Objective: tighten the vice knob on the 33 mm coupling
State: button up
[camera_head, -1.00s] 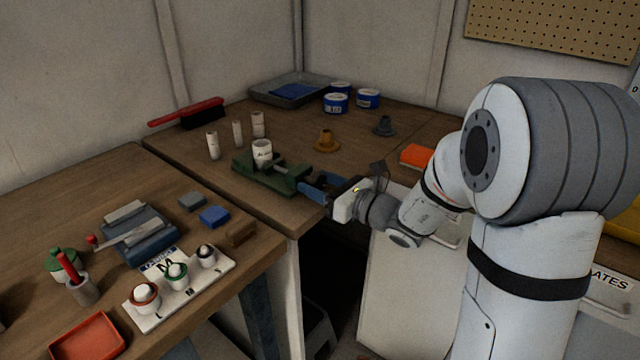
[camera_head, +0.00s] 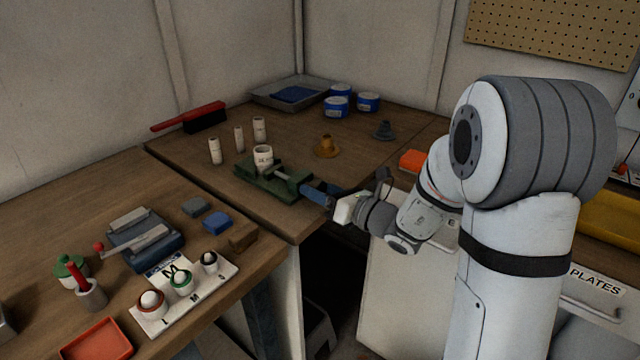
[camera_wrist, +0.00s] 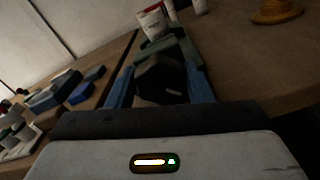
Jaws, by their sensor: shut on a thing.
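The green vice (camera_head: 257,180) stands near the front edge of the back table, and it also shows in the wrist view (camera_wrist: 183,48). A white coupling (camera_head: 263,160) stands upright in the vice; it shows at the top of the wrist view (camera_wrist: 152,22). My gripper (camera_head: 308,190) reaches the vice from the front right. In the wrist view its blue fingers lie on either side of the dark vice knob (camera_wrist: 160,78), and the gripper is shut on it. In the head view the fingers hide the knob.
An orange cone-shaped part (camera_head: 327,146) and a grey one (camera_head: 383,130) stand to the right. A gap separates that table from the drawers.

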jog(key=m+p, duration=0.3)
jog(key=m, duration=0.1)
jog(key=shift+r+p, duration=0.15)
jog(key=shift+p, duration=0.2)
jog(key=shift+f+m+p, duration=0.25)
jog(key=shift+m+p, duration=0.1)
jog(key=shift+m, duration=0.35)
jog(key=shift+s+f, duration=0.1)
jog(key=shift+f, duration=0.15)
jog(key=o, duration=1)
jog(key=shift+s, duration=0.15)
jog(key=shift+r, duration=0.25)
jog(key=shift+d+f, duration=0.2)
jog(key=shift+d, duration=0.25)
jog(key=r+v, duration=0.1)
jog(key=v, duration=0.6)
jog(key=shift+s+d, duration=0.25)
jog(key=shift+d, duration=0.1)
